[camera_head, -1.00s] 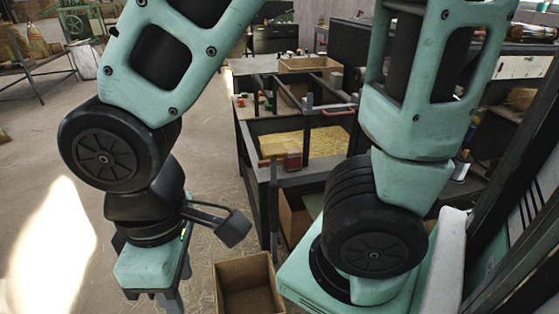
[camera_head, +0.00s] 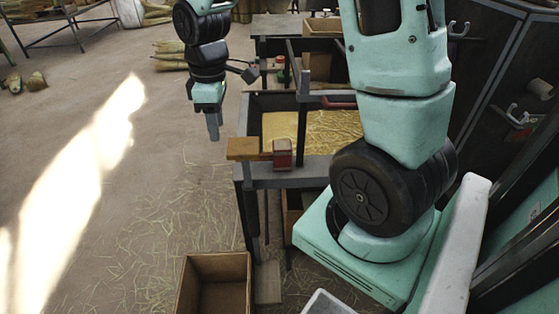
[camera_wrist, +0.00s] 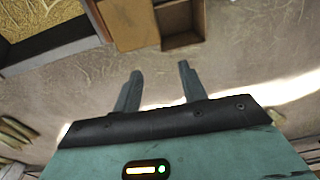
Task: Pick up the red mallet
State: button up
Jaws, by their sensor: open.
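The red mallet (camera_head: 282,154) lies on the near left corner of the dark workbench. Its head is a red block, and a wooden, orange-brown part extends to its left past the bench edge. My gripper (camera_head: 212,130) hangs pointing down to the left of the bench, above the floor and farther back than the mallet, holding nothing. In the wrist view my gripper (camera_wrist: 158,85) shows two fingers spread apart with bare floor between them. I cannot make out the mallet's red head in the wrist view.
The workbench (camera_head: 315,172) has a straw-filled bay (camera_head: 340,132) and upright posts. An open wooden box (camera_head: 216,258) stands on the floor in front of it. Broom bundles (camera_head: 170,55) lie at the back left. The floor on the left is mostly clear.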

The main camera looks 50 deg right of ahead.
jog(key=b, duration=0.1)
send_near(263, 154)
notch_tip(263, 154, down, 5)
jog(key=shift+b, duration=0.65)
jog(key=shift+w+f, duration=0.1)
jog(key=shift+f, duration=3.05)
grip_shut()
